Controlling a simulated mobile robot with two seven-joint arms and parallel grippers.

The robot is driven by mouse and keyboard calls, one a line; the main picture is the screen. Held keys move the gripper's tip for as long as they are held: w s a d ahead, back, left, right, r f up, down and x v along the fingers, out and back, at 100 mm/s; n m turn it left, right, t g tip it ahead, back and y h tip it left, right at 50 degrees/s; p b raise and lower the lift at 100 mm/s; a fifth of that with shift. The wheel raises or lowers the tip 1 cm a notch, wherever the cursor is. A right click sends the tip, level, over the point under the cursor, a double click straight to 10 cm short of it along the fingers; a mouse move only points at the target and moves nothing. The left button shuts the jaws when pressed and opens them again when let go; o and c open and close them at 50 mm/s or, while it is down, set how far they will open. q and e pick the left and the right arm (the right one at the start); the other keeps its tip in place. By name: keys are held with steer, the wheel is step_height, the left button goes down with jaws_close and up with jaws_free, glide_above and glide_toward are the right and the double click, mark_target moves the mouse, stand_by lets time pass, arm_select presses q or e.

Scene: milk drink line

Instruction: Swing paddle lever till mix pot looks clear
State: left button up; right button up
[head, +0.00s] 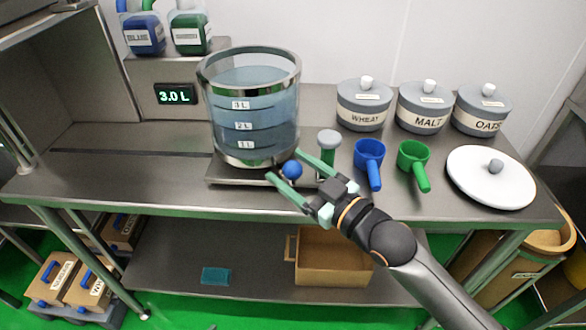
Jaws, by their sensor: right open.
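The mix pot (253,110) is a clear glass vessel with metal rims, holding bluish see-through liquid up to near the top; its marks read 1 L, 2 L and 3 L. A round blue knob (292,170) shows low at the pot's front right; it may be the end of the paddle lever, whose shaft I cannot make out. My right gripper (284,166) is open, with its two pale green fingers on either side of the blue knob in the picture. I cannot tell whether they touch it. My left gripper is not in view.
A display (175,95) reads 3.0 L. A grey-green knobbed post (329,142) stands close right of the gripper. A blue scoop (369,160), a green scoop (413,163), a white lid (490,180) and lidded jars (363,108) stand further right. The bench's left part is clear.

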steer(key=shift+c, duration=0.2)
jaws_close()
stand_by(0.4)
stand_by(0.8)
